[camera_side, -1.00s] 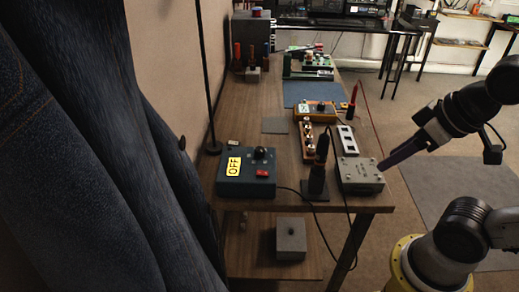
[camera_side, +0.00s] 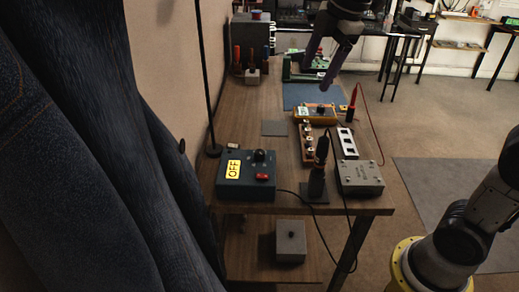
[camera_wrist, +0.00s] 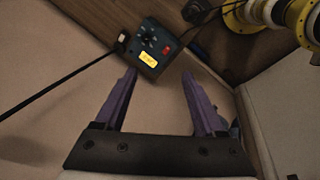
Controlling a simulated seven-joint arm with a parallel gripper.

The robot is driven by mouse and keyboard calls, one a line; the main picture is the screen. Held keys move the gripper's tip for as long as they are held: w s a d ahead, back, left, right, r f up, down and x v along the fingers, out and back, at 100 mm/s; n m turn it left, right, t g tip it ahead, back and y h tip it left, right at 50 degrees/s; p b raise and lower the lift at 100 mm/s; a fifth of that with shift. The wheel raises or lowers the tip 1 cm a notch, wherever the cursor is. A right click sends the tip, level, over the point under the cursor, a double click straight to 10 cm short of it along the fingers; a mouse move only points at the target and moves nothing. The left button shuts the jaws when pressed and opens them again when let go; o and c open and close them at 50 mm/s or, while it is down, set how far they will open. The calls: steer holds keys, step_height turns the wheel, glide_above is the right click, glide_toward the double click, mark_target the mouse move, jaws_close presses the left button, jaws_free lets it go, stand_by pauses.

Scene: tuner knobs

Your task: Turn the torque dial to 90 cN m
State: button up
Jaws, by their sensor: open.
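A dark blue-green box (camera_side: 247,175) stands at the near left of the table. On its top are a black round dial (camera_side: 260,155), a yellow plate reading OFF (camera_side: 234,167) and a red switch (camera_side: 262,177). The dial's scale is too small to read. The box also shows in the wrist view (camera_wrist: 166,63), past the fingertips, with its black dial (camera_wrist: 145,33) and yellow plate (camera_wrist: 147,58).
A grey metal box (camera_side: 360,178), an upright tool in a black stand (camera_side: 317,175) and a wooden strip with knobs (camera_side: 307,145) stand right of the box. A yellow meter (camera_side: 315,114) lies behind. A thin black pole (camera_side: 206,80) rises at the left edge.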

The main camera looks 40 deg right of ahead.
steer(key=w+f+n+g, duration=0.1)
steer(key=w+f+n, duration=0.15)
steer(key=w, duration=0.45)
steer(key=g, duration=0.3)
glide_above(259, 152)
step_height(259, 152, down, 14)
steer(key=shift+n, duration=0.25)
step_height(259, 152, down, 14)
steer(key=shift+d+r, duration=0.1)
jaws_close()
